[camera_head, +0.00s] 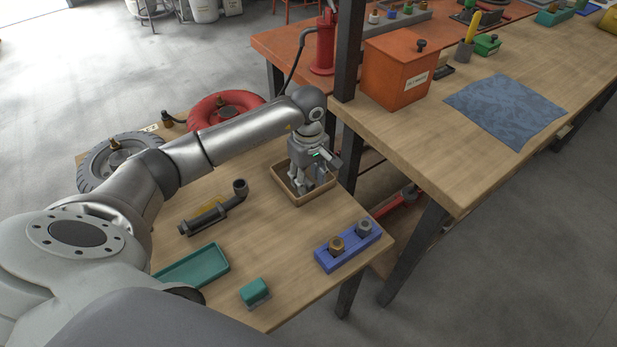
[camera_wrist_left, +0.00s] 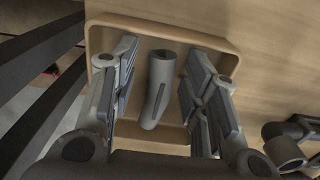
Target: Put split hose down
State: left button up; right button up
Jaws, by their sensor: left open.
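The split hose (camera_wrist_left: 160,90) is a short grey tube with a dark slit along its side. In the left wrist view it lies in a shallow wooden tray (camera_wrist_left: 218,42). My left gripper (camera_wrist_left: 158,95) is open, with one finger on each side of the hose and visible gaps between. In the head view the left gripper (camera_head: 309,182) reaches down into the tray (camera_head: 300,201) at the table's right edge. The hose is hard to make out there. My right gripper is not in view.
A blue block (camera_head: 349,247) with two fittings stands near the right edge. A green tray (camera_head: 193,268), a green brush-like block (camera_head: 255,292) and a dark pipe tool (camera_head: 212,212) lie on the table. A taller bench (camera_head: 440,150) and its post (camera_head: 348,50) stand close to the right.

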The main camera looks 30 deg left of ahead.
aim_at(309, 181)
pick_arm(q)
notch_tip(309, 181, up, 12)
jog(key=shift+p, duration=0.4)
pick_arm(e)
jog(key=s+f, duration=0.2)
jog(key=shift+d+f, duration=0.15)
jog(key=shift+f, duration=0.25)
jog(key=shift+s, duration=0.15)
